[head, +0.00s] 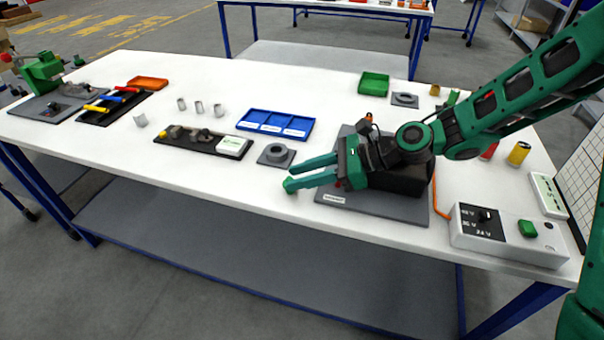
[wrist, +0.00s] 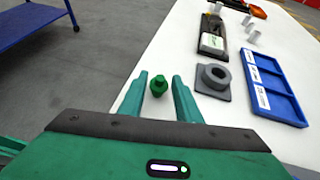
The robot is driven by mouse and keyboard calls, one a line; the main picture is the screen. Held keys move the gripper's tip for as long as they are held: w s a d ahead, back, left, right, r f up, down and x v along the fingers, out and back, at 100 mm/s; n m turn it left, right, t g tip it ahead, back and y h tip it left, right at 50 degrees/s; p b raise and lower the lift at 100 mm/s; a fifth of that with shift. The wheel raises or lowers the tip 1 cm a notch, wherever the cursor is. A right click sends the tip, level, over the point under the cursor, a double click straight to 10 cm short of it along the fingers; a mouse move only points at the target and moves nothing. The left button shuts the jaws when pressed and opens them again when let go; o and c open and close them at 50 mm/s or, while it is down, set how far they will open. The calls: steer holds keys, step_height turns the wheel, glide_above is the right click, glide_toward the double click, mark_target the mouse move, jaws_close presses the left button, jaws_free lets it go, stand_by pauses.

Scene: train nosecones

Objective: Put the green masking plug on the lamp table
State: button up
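The green masking plug (wrist: 158,87) is a small green piece with a knob-like top. In the wrist view it is between the two fingers of my gripper (wrist: 159,82), near their tips, with white tabletop showing on both sides of it. My gripper (head: 297,173) is open around it, low over the front edge of the white table (head: 240,190). In the head view the plug is hard to tell from the green fingertips. No table is marked as the lamp table, so I cannot tell which one it is.
A grey ring block (head: 276,154) and a blue three-part tray (head: 275,124) stand close by. A voltage box (head: 508,236) is at the right. Other tables (head: 330,7) stand behind. The left front tabletop is clear.

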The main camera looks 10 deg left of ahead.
steer(key=shift+r, duration=0.1)
steer(key=v, duration=1.2)
stand_by(0.4)
